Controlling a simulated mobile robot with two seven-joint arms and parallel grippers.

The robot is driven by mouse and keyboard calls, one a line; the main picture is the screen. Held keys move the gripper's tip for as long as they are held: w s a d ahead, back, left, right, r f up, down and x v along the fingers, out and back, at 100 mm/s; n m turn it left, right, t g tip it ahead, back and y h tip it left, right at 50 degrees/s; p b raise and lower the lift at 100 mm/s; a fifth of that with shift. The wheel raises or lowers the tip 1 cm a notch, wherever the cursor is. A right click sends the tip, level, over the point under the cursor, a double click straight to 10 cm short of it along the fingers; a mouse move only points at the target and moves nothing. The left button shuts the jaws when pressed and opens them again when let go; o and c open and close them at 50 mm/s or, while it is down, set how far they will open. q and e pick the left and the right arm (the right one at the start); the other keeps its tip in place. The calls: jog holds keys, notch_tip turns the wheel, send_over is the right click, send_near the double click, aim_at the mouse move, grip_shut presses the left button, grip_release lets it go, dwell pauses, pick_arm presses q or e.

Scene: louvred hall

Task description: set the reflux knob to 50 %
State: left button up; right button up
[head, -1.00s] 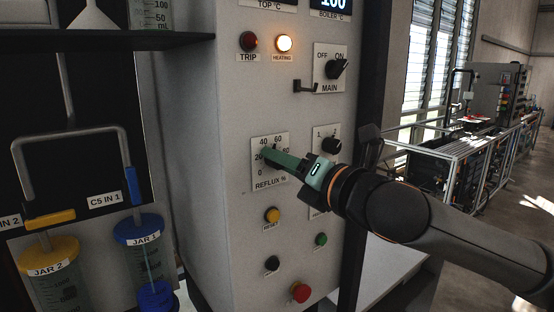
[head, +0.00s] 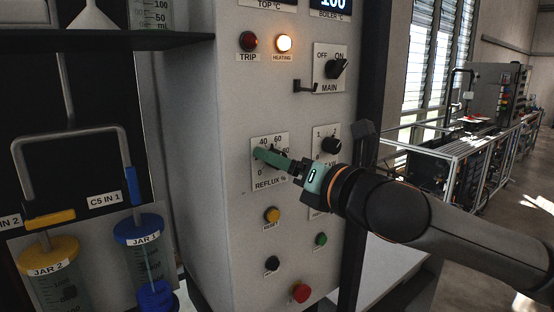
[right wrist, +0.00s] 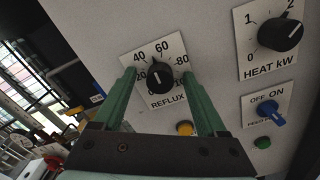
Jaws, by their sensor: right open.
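The reflux knob (right wrist: 160,77) is black and round, on a white plate (right wrist: 166,99) marked 20, 40, 60 and 80. My left gripper is not in view.
The heat knob (right wrist: 280,33) and a blue off/on switch (right wrist: 271,113) lie right of the reflux plate. The main switch (head: 336,68) and a hook (head: 304,87) are above. Yellow (head: 272,215), green (head: 321,239) and red (head: 300,292) buttons sit below. Jars stand left.

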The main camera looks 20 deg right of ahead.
jog(key=v, duration=0.7)
dwell(0.3)
jog(key=b+v, duration=0.9)
jog(key=v, duration=0.3)
jog(key=shift+s, duration=0.3)
